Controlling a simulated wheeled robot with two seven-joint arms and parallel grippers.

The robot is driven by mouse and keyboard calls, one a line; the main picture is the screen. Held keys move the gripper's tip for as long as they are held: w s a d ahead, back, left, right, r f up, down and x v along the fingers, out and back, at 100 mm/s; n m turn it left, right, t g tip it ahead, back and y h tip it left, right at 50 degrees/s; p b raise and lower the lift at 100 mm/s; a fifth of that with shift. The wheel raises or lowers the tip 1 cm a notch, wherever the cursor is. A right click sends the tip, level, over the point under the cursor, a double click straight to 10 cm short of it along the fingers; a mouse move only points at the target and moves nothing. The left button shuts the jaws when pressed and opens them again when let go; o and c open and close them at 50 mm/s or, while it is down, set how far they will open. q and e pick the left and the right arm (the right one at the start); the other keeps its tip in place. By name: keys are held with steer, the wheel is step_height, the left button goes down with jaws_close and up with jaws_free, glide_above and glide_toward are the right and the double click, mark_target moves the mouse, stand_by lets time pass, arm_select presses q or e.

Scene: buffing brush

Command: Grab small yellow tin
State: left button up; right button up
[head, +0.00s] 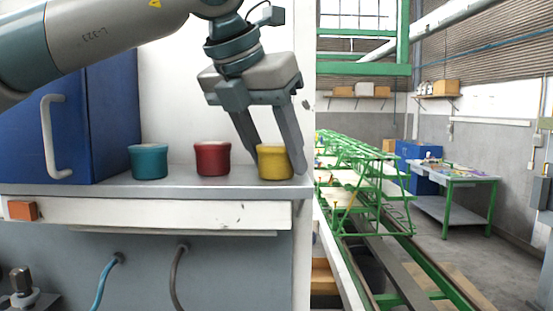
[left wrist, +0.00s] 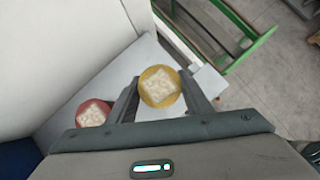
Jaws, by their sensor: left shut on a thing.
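The small yellow tin (head: 274,163) stands upright on the grey shelf near its right end in the head view. My left gripper (head: 276,160) reaches down from above and is shut on the yellow tin, one finger on each side. In the left wrist view the yellow tin (left wrist: 159,86) sits between the two fingers of the left gripper (left wrist: 160,92), its pale contents showing on top. My right gripper is not in view.
A red tin (head: 212,159) and a teal tin (head: 149,162) stand left of the yellow one on the shelf (head: 110,189). A blue cabinet (head: 100,120) with a pale handle is at the left. The shelf ends just right of the yellow tin.

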mark_target(281, 145)
arm_select(q)
steer(key=shift+r+b, duration=0.5)
steer(key=shift+r, duration=0.2)
steer(key=r, duration=0.1)
steer(key=r+b, duration=0.1)
steer(key=r, duration=0.1)
steer(key=shift+s+d+b, duration=0.3)
steer(key=shift+s+d, duration=0.05)
steer(key=shift+s, duration=0.05)
steer(key=s+d+r+b, duration=0.3)
steer(key=s+d+r, duration=0.3)
steer(key=s, duration=0.2)
steer(key=shift+s+r, duration=0.3)
steer(key=shift+s, duration=0.1)
